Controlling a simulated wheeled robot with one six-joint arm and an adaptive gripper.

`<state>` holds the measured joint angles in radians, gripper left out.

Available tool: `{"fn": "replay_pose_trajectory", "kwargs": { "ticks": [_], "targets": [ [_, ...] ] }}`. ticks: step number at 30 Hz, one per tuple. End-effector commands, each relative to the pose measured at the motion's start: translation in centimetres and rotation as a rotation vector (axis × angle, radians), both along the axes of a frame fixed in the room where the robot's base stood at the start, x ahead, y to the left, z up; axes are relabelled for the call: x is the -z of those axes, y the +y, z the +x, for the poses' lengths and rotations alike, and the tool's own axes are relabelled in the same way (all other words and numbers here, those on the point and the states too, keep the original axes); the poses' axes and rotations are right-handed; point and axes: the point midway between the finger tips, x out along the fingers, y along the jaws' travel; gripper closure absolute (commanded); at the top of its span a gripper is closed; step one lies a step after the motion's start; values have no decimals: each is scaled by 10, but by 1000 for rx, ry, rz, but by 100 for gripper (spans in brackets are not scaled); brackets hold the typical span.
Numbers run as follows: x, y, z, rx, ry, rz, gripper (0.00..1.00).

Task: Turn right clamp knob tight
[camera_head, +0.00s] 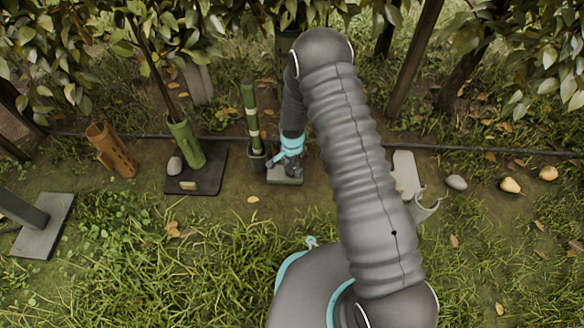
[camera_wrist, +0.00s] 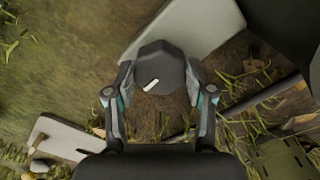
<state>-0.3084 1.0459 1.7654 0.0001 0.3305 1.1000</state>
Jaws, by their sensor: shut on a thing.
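In the wrist view a dark faceted knob (camera_wrist: 165,64) with a short white mark sits between the two fingers of my gripper (camera_wrist: 159,78). The fingers are closed on its sides. The white mark slants from lower left to upper right. A pale grey plate (camera_wrist: 205,22) lies behind the knob. In the head view my gripper (camera_head: 288,162) points down over a small pale grey base (camera_head: 284,176). The knob cannot be made out there; my gripper covers that spot.
A green bamboo pole (camera_head: 250,112) stands in a dark holder (camera_head: 257,157) just left of my gripper. Further left are a green tube (camera_head: 186,144) on a dark board and an orange-brown tube (camera_head: 111,150). Pears (camera_head: 510,185) and a grey stone (camera_head: 456,182) lie right.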

Motion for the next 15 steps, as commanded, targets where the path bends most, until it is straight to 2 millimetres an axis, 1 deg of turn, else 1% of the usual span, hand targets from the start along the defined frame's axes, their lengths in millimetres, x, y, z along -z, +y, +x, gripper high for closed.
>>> {"fn": "replay_pose_trajectory", "kwargs": {
  "ticks": [6,15],
  "targets": [
    [1,0,0,39,-1,1,81],
    [0,0,0,45,-1,1,81]
  ]
}}
